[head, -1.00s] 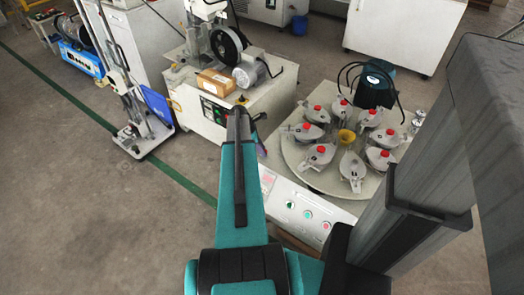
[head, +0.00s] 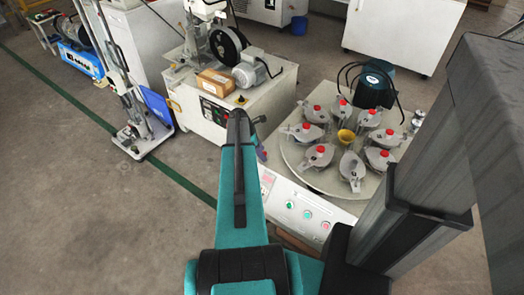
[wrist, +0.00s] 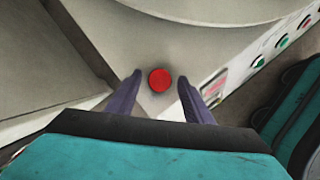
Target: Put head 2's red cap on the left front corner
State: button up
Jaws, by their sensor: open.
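A red cap (wrist: 160,80) lies on the pale top of the machine near its corner in the wrist view. My gripper (wrist: 161,79) is open, one purple finger on each side of the cap, with a gap on both sides. The round table (head: 292,150) carries several grey heads, most with red caps. The front head (head: 352,168) shows no red cap.
A yellow funnel (head: 346,137) stands at the middle of the round table. The control panel (head: 308,208) with buttons runs along the front side. A white machine with a cardboard box (head: 215,82) on it stands behind my arm.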

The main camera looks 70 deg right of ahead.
jog(key=p+v, duration=0.2)
jog(key=v, duration=1)
jog(key=shift+r, duration=0.1)
dwell(0.6)
jog(key=w+a+f+m, duration=0.1)
jog(key=w+a+f, duration=0.4)
jog(key=a, duration=0.6)
jog(key=w+a+f+y, duration=0.1)
jog(key=w+a+f, duration=0.35)
jog(key=a, duration=0.65)
jog(key=w+a+f+m, duration=0.1)
jog(key=w+a+f, duration=0.35)
jog(key=a, duration=0.65)
jog(key=s+a+f+m, duration=0.1)
jog(key=s+a+f, duration=0.2)
jog(key=a, duration=0.7)
jog(key=s+a+f+m, duration=0.1)
jog(key=s+a+f, duration=0.2)
jog(key=a, duration=0.7)
jog(key=s+a+f+m+g+y, duration=0.1)
jog(key=s+a+f+m, duration=0.1)
jog(key=s+a, duration=0.5)
jog(key=a, duration=0.3)
jog(key=shift+a+f, duration=0.2)
jog(key=shift+f, duration=0.2)
